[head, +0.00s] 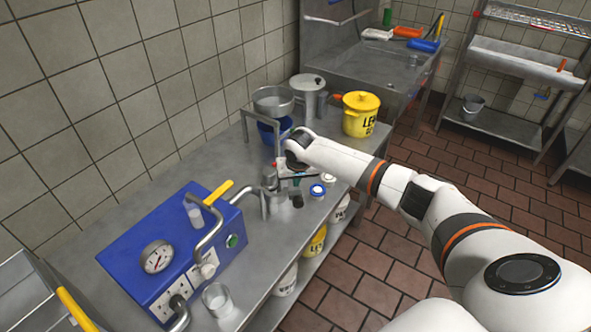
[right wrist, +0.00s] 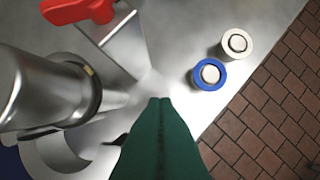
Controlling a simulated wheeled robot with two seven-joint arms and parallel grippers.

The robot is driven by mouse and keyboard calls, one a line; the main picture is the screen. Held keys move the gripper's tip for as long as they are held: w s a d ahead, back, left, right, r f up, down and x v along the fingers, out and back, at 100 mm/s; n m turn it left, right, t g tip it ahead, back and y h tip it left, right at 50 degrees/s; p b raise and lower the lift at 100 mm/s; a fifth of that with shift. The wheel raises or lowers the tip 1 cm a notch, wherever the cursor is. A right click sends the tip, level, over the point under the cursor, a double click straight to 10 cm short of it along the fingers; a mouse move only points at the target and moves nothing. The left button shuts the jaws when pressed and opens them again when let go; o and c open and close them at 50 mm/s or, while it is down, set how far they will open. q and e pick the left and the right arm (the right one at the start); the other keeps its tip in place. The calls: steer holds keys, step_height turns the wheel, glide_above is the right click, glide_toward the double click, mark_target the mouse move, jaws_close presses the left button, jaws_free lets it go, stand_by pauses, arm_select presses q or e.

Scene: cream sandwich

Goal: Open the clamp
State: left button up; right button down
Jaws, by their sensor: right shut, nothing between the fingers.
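A steel pipe fitting with a ring-like collar (right wrist: 88,88) is at the left of the right wrist view. I cannot tell for certain whether this collar is the clamp. A red handle (right wrist: 80,10) on a metal bracket is at the top left of that view. My right gripper (right wrist: 160,102) has green fingers that are shut and empty, to the right of the pipe and apart from the collar. In the head view my right gripper (head: 295,178) is over the steel fittings on the bench and hides part of them. My left gripper is not in view.
A blue machine (head: 135,255) with a gauge and bent pipes is on the steel bench (head: 150,205). A yellow lidded bucket (head: 360,118) and a steel pot (head: 272,101) stand at the back. Blue (right wrist: 209,74) and white (right wrist: 237,43) caps sit near the bench's edge.

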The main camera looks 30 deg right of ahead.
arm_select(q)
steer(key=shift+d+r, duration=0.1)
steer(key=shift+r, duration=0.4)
arm_select(e)
steer(key=shift+s+a, duration=0.4)
steer(key=shift+s, duration=0.4)
arm_select(q)
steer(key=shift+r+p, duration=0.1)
steer(key=shift+p, duration=0.25)
